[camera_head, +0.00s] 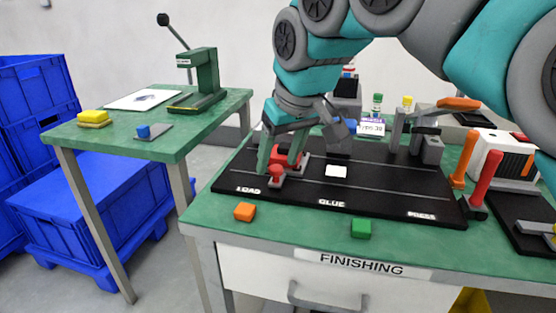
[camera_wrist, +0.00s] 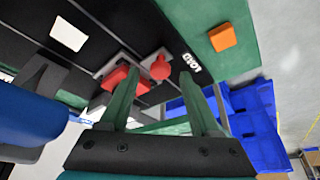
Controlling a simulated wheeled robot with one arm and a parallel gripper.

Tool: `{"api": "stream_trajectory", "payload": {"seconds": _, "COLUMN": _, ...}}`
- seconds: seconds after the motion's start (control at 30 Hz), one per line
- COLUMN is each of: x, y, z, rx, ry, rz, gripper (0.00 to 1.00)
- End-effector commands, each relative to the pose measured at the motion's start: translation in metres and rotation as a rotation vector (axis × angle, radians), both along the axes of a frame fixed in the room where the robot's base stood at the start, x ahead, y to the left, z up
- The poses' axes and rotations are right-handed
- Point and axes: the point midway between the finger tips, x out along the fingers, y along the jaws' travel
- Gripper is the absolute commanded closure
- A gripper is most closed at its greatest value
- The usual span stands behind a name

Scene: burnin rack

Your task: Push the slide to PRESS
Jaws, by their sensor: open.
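The slide (camera_head: 290,176), a grey carriage with a red block and a red knob (camera_head: 277,171), sits at the LOAD end of the black track board (camera_head: 380,190). The PRESS label (camera_head: 421,215) is at the board's right end, with GLUE between. My gripper (camera_head: 281,160) is open, its green fingers pointing down over the slide. In the wrist view, the red knob (camera_wrist: 160,68) shows between the fingertips (camera_wrist: 159,77), and the red block (camera_wrist: 116,78) lies beside the left finger. Whether the fingers touch either cannot be told.
A white square (camera_head: 336,170) lies on the board at GLUE. A grey press with an orange handle (camera_head: 458,104) stands behind the PRESS end. Orange (camera_head: 244,212) and green (camera_head: 362,228) blocks lie along the front edge. Red and orange posts (camera_head: 485,180) stand to the right.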

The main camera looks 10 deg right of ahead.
Motion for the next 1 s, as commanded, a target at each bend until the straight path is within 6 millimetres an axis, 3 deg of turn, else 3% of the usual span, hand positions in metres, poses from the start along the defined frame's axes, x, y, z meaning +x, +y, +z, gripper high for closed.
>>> {"api": "stream_trajectory", "payload": {"seconds": 0.43, "x": -0.020, "y": -0.009, "z": 0.055, "rx": 0.002, "ry": -0.003, "rz": -0.001, "gripper": 0.36}}
{"api": "stream_trajectory", "payload": {"seconds": 0.8, "x": -0.024, "y": -0.011, "z": 0.062, "rx": 0.000, "ry": 0.000, "rz": 0.001, "gripper": 0.36}}
{"api": "stream_trajectory", "payload": {"seconds": 1.0, "x": -0.011, "y": -0.022, "z": 0.055, "rx": -0.068, "ry": -0.004, "rz": -0.052, "gripper": 0.59}}
